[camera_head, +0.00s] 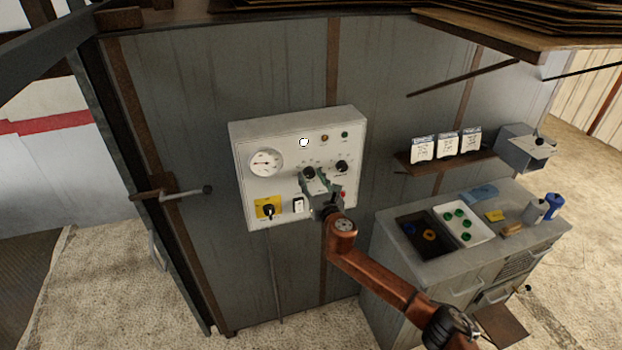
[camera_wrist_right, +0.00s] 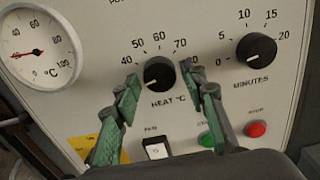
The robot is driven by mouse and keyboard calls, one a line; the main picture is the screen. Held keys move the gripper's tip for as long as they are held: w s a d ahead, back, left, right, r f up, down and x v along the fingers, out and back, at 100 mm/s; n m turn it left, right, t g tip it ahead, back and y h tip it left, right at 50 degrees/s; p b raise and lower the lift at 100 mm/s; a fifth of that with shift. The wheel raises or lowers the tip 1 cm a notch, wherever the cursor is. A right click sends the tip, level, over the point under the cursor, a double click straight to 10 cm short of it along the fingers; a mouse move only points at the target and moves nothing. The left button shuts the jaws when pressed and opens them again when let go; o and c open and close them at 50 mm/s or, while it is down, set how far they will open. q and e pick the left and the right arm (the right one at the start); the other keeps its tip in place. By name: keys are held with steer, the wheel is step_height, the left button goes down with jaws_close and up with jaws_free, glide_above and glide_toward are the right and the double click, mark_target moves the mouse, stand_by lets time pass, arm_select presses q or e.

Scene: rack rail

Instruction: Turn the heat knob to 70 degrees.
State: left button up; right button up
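The heat knob (camera_wrist_right: 158,73) is black and round, on a white control panel (camera_head: 292,124). Its scale runs from 40 at the left through 50, 60 and 70; the last mark at the right is partly hidden by a finger. A pale pointer mark seems to show at the knob's lower left, but it is too small to read surely. My right gripper (camera_wrist_right: 160,74) is open, with one green-tipped finger on each side of the knob and small gaps apparent. In the head view the right gripper (camera_head: 314,178) is at the panel. My left gripper is not in view.
The minutes knob (camera_wrist_right: 256,50) is close right of the right finger. A white fan switch (camera_wrist_right: 156,149) and a red stop button (camera_wrist_right: 256,129) sit below. A temperature gauge (camera_head: 266,162) is at the panel's left. A cabinet with trays (camera_head: 472,204) stands at the right.

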steer(key=shift+a, duration=0.1)
steer(key=c, duration=0.9)
steer(key=shift+o, duration=0.2)
